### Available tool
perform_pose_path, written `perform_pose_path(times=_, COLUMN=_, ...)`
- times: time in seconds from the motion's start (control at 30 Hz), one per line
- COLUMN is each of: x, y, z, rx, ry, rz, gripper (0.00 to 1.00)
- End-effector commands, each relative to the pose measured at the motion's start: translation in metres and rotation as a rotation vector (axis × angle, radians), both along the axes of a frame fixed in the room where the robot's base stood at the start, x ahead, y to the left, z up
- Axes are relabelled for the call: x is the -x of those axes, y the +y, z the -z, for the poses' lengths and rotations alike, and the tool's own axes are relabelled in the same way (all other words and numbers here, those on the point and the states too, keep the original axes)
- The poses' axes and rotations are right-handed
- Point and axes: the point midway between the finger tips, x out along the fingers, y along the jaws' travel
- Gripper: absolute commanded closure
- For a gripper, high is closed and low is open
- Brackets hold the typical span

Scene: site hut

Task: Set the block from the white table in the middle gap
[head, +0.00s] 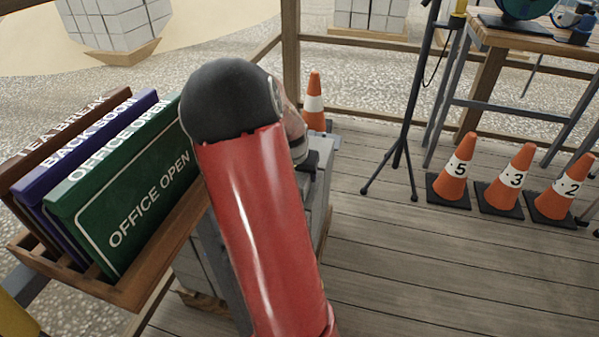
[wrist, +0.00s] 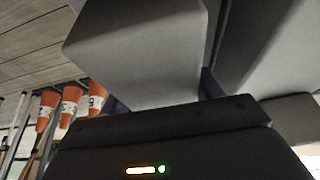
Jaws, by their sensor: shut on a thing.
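My gripper (wrist: 160,98) is shut on a grey block (wrist: 140,50), which fills the upper middle of the wrist view. Larger grey blocks (wrist: 285,55) lie close beside it on the right; I cannot tell whether they touch it. In the head view my red and black arm covers most of the gripper and the held block. A low stack of grey blocks (head: 196,262) shows on both sides of the arm. The middle gap is hidden behind the arm. I cannot make out a white table.
A wooden rack (head: 122,290) with several signs, the front one green (head: 135,200), stands at the left. An orange cone (head: 314,105) stands behind the stack. Numbered cones (head: 503,180), a black tripod (head: 395,150) and a workbench (head: 530,40) are at the right. The plank floor (head: 450,270) is clear.

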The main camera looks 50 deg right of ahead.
Motion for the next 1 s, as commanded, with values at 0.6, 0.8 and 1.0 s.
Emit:
perform_pose_path(times=0.6, x=-0.0005, y=-0.0009, z=0.0020, rx=0.003, ry=-0.003, rz=0.001, gripper=0.18)
perform_pose_path(times=0.8, x=-0.0002, y=-0.0005, z=0.0028, rx=0.001, ry=-0.002, rz=0.001, gripper=0.11)
perform_pose_path(times=1.0, x=0.0008, y=0.0020, z=-0.0015, rx=0.000, ry=0.000, rz=-0.001, gripper=0.11)
